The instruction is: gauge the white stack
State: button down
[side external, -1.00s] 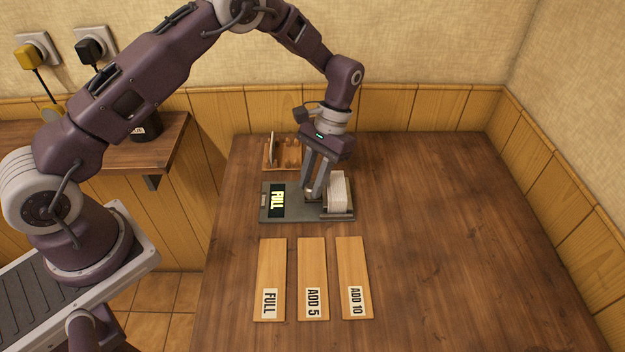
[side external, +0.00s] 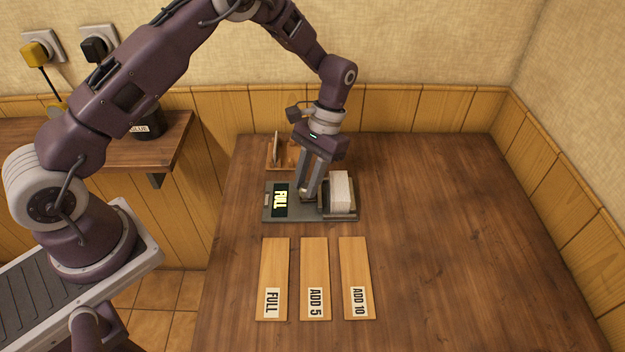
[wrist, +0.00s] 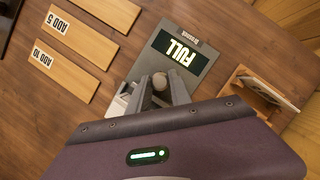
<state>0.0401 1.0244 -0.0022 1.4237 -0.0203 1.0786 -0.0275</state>
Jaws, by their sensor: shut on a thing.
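The white stack (side external: 340,190) stands upright at the right end of a grey press (side external: 285,214). A dark upright plate (side external: 324,194) is at its left side; I cannot tell whether they touch. The press display (side external: 280,200) reads FULL, also in the wrist view (wrist: 178,53). My gripper (side external: 308,196) points down over the press, left of the stack. In the wrist view its fingers (wrist: 161,88) are shut on a small round knob (wrist: 160,80). A pale edge, probably the stack (wrist: 118,104), is mostly hidden behind my gripper there.
Three wooden boards lie in front of the press: FULL (side external: 273,270), ADD 5 (side external: 315,268) and ADD 10 (side external: 354,268). A small wooden rack (side external: 272,162) holding a thin upright piece stands behind the press. The table's right side is clear.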

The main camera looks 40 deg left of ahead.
jog(key=c, duration=1.5)
grip_release()
jog(key=shift+s+a, duration=0.1)
jog(key=shift+a, duration=0.05)
jog(key=shift+o, duration=0.2)
jog(key=shift+r, duration=0.15)
notch_tip(320, 180, up, 15)
jog(key=t, duration=0.2)
jog(key=s+a+r+t, duration=0.1)
jog(key=s+r+t, duration=0.2)
jog(key=s+r, duration=0.5)
jog(key=s+r+t, duration=0.4)
jog(key=s+t, duration=0.1)
jog(key=s, duration=1.1)
jog(key=shift+a+r, duration=0.15)
jog(key=shift+a, duration=0.25)
